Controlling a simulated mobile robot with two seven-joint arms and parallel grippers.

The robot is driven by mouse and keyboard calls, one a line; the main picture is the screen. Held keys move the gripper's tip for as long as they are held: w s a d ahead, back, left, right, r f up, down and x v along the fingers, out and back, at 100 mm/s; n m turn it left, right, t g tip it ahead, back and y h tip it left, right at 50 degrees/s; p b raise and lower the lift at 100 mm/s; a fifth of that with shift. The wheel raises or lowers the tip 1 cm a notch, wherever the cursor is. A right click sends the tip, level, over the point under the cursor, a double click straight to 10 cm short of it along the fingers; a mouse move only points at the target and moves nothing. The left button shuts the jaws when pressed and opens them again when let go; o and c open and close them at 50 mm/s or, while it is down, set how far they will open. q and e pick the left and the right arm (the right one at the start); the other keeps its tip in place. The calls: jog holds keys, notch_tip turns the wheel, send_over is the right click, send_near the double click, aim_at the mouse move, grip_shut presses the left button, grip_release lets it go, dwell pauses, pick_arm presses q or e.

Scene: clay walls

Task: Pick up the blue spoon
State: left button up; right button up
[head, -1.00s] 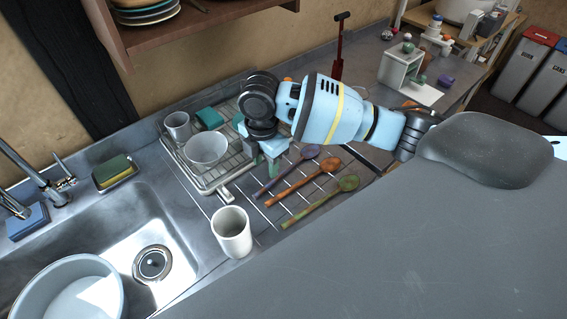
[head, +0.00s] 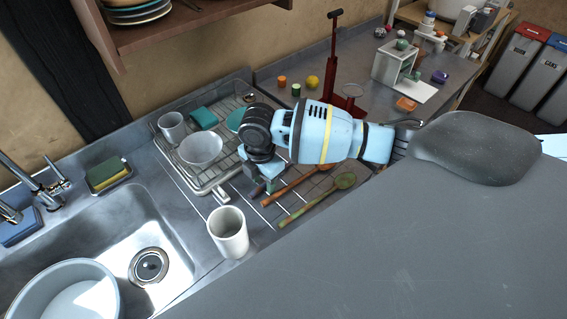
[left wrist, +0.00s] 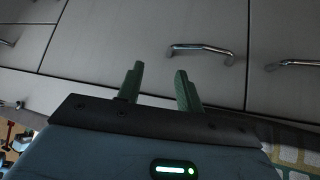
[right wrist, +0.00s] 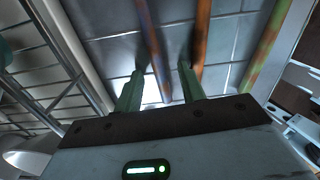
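The blue spoon (right wrist: 153,45) shows as a dark bluish handle in the right wrist view, running down into the space between my right fingers. In the head view it is mostly hidden behind my right gripper (head: 266,184). My right gripper, also in the right wrist view (right wrist: 160,88), is open and pointed down over the spoon. I cannot tell whether it touches the spoon. My left gripper (left wrist: 157,88) is open and empty, in front of grey drawer fronts, and is outside the head view.
An orange spoon (right wrist: 201,45) lies close beside the right finger; a green spoon (head: 318,199) lies farther right. A white cup (head: 229,238) stands in front. The dish rack (head: 207,184) with a bowl (head: 201,150) is left, and the sink (head: 95,235) beyond it.

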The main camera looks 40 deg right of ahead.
grip_shut()
dwell(0.3)
notch_tip(320, 180, up, 10)
jog(key=shift+p, duration=0.4)
